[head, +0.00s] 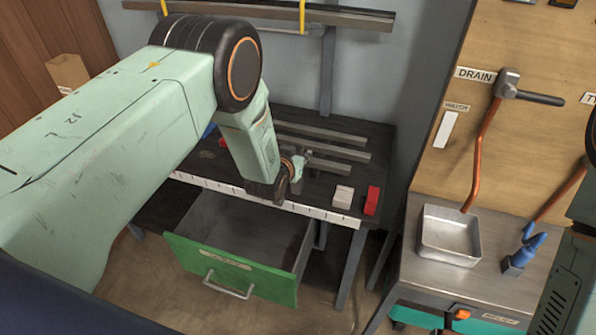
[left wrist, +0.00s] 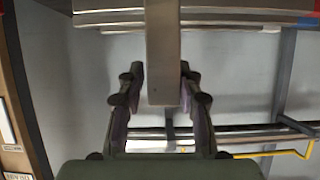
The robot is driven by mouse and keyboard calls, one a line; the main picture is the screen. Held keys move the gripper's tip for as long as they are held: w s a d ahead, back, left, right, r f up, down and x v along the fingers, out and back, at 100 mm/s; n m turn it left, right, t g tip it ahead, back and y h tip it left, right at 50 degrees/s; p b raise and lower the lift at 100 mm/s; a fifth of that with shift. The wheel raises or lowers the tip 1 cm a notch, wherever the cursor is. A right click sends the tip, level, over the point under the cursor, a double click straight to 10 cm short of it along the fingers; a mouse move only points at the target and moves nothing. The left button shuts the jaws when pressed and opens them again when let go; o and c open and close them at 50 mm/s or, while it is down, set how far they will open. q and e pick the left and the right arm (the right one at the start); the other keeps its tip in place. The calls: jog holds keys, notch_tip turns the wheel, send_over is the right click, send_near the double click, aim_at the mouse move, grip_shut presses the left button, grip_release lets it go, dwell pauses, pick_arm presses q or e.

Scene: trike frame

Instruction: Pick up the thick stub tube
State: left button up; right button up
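A thick grey stub tube (left wrist: 162,55) stands in the middle of the left wrist view, its near end between the two fingers. My left gripper (left wrist: 161,80) has one finger close along each side of it. Whether the fingers touch the tube or leave narrow gaps is too fine to tell. In the head view my left gripper (head: 301,158) is small, over the bench by the long tubes, and the stub tube cannot be made out there. Part of my right arm shows at the right edge, but its gripper does not.
Long grey tubes (head: 322,133) lie on the dark bench (head: 385,147). A pale block (head: 343,196) and a red block (head: 371,200) sit near its front edge. A green drawer (head: 230,270) stands open below. A metal tray (head: 449,236) is on the right-hand bench.

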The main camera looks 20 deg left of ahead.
pick_arm(q)
jog(key=shift+a+f, duration=0.1)
jog(key=shift+a, duration=0.25)
jog(key=c, duration=0.4)
jog(key=shift+d, duration=0.3)
grip_shut()
jog(key=shift+a, duration=0.25)
pick_arm(e)
jog(key=shift+a, duration=0.2)
pick_arm(q)
jog(key=shift+d, duration=0.1)
